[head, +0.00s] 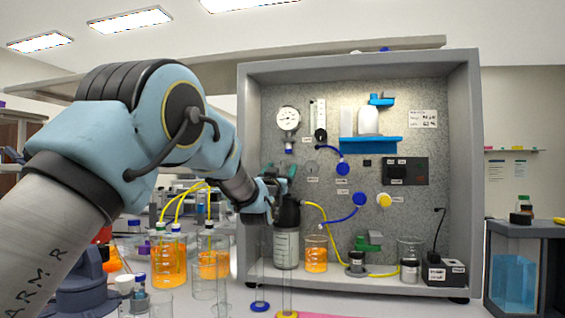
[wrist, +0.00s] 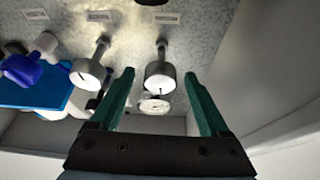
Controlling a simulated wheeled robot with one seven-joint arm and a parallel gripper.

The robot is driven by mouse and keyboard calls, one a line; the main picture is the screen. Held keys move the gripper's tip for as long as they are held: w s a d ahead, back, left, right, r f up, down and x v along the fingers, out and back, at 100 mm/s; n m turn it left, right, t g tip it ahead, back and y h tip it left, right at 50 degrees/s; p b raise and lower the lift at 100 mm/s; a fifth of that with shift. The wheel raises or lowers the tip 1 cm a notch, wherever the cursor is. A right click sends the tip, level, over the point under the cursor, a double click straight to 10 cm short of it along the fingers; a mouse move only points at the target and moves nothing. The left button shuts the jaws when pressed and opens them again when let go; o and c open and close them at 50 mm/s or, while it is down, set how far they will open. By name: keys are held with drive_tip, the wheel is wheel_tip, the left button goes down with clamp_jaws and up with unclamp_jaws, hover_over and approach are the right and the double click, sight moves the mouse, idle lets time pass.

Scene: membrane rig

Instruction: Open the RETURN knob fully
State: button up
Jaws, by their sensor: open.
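Two grey knobs on stems stand out from the panel in the wrist view, which looks upside down. One knob (wrist: 160,72) lies between my gripper's fingertips as seen there; the other knob (wrist: 88,73) is to its left, outside the fingers. Their labels are too small to read, so I cannot tell which is RETURN. My gripper (wrist: 160,76), with green fingers, is open and holds nothing; contact with the knob cannot be told. In the head view my gripper (head: 281,174) is at the panel's left side, hiding one knob; the other knob (head: 311,167) shows beside it.
The rig cabinet (head: 470,180) has a side wall close to my gripper. A pressure gauge (head: 288,118) and blue shelf (head: 371,146) are on the panel. Below stand a dark-capped bottle (head: 286,248) and an orange beaker (head: 316,256). Yellow tubing and glassware crowd the front left.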

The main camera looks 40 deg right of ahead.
drive_tip(key=shift+x, duration=1.1)
clamp_jaws()
